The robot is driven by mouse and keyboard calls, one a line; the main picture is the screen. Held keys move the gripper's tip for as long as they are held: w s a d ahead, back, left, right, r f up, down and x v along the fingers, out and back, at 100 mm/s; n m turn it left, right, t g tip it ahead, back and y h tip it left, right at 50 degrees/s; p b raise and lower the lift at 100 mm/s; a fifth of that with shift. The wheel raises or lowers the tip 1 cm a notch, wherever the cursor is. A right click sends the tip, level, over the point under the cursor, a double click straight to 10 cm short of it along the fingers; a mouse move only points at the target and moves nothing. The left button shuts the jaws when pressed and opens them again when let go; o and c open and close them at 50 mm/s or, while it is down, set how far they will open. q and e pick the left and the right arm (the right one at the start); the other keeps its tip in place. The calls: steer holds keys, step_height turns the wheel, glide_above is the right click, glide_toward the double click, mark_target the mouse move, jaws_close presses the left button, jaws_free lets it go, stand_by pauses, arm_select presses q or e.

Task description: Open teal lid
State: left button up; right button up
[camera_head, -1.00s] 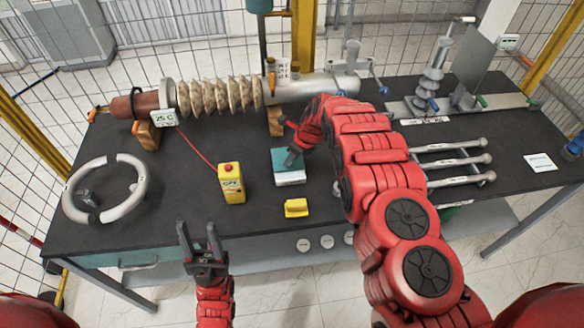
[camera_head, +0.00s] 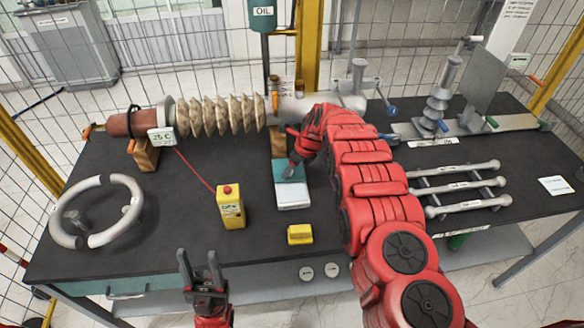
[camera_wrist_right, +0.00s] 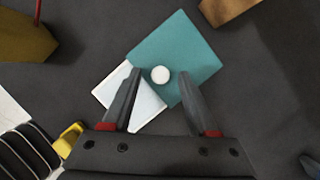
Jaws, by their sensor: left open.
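The teal lid (camera_head: 285,175) sits shifted toward the back over a white box (camera_head: 293,197), whose front top is uncovered. In the right wrist view the lid (camera_wrist_right: 190,55) carries a round white knob (camera_wrist_right: 160,75), and part of the white box (camera_wrist_right: 140,103) shows beside it. My right gripper (camera_wrist_right: 160,73) is open, with one finger on each side of the knob and gaps visible on both sides. Its arm hides part of the lid in the head view.
A yellow box (camera_head: 230,208) with a red cap stands left of the white box. A small yellow block (camera_head: 300,234) lies in front. A ribbed bushing (camera_head: 220,115) lies behind on wooden supports. White ring halves (camera_head: 70,235) lie at left; rods (camera_head: 460,187) lie at right.

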steer(key=shift+s+d+r, duration=0.1)
steer(key=shift+d+r, duration=0.1)
steer(key=shift+r, duration=0.2)
steer(key=shift+b+v, duration=0.5)
steer(key=shift+v, duration=0.5)
steer(key=p+v, duration=1.2)
steer(key=v, duration=0.2)
steer(key=shift+r, duration=0.3)
